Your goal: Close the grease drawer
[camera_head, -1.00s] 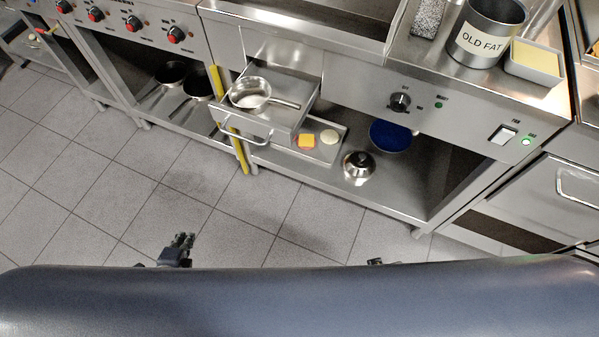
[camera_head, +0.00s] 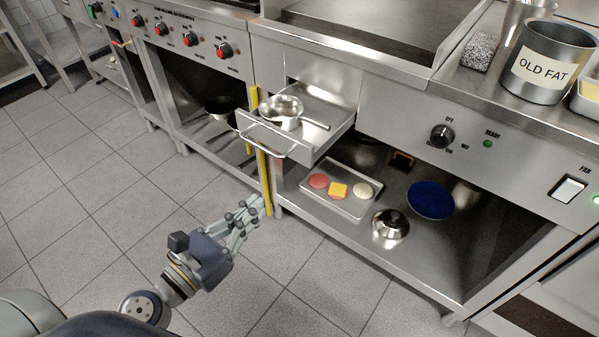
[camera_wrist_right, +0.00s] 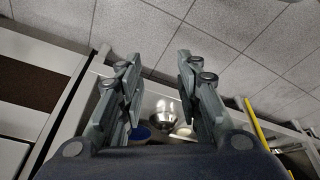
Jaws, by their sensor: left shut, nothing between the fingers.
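The grease drawer (camera_head: 318,137) is pulled out from under the griddle in the head view, with its bar handle (camera_head: 268,146) at the front. A small steel saucepan (camera_head: 281,110) sits in the drawer, its handle pointing right. My left gripper (camera_head: 256,207) is shut and empty, below and a little left of the drawer handle, apart from it. My right gripper (camera_wrist_right: 158,63) shows only in the right wrist view; its fingers stand apart with nothing between them.
A yellow upright strip (camera_head: 264,180) stands left of the shelf. Tiled floor in front is clear.

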